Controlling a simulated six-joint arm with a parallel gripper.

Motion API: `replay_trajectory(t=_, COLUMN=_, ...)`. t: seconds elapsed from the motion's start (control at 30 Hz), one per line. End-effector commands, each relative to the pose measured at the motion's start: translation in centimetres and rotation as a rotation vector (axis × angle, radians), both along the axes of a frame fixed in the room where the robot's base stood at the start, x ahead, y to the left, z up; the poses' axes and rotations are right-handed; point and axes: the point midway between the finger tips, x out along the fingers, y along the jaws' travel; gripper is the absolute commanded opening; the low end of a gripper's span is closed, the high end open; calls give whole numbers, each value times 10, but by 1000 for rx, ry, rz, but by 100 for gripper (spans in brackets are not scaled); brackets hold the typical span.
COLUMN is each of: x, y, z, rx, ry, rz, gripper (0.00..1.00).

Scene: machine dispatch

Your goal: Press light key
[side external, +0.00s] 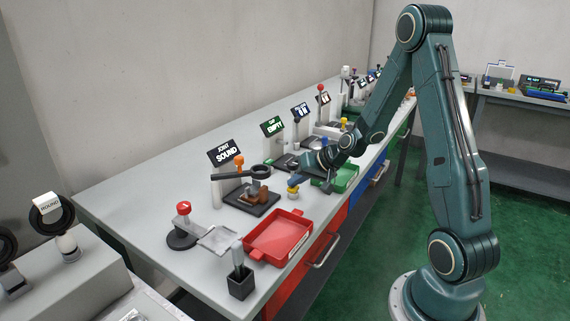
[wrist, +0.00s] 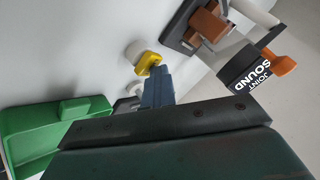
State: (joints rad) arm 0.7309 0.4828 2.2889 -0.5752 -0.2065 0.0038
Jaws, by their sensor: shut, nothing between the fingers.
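A small key with a yellow cap on a pale round base (side external: 293,190) stands on the bench between the red tray and the green tray. In the wrist view the yellow cap (wrist: 148,63) lies just beyond my fingertips. My gripper (side external: 297,181) is shut and empty, with its fingertips right at the cap; they overlap its edge in the wrist view (wrist: 157,76). I cannot tell whether they touch it. No lettering shows on the key.
A station with a "JOINT SOUND" sign (side external: 226,152), an orange-knobbed lever (side external: 239,161) and a brown block (side external: 258,194) stands left of the key. A red tray (side external: 253,246) is nearer the camera, a green tray (wrist: 38,130) on the other side. Further stations line the bench.

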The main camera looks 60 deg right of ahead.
Motion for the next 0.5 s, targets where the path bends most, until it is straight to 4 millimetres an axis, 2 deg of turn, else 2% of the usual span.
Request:
replay_trajectory(t=0.03, x=-5, y=2, z=-5, rx=7, ry=23, rz=0, gripper=0)
replay_trajectory(t=0.5, x=-6, y=2, z=-1, rx=7, ry=22, rz=-1, gripper=0)
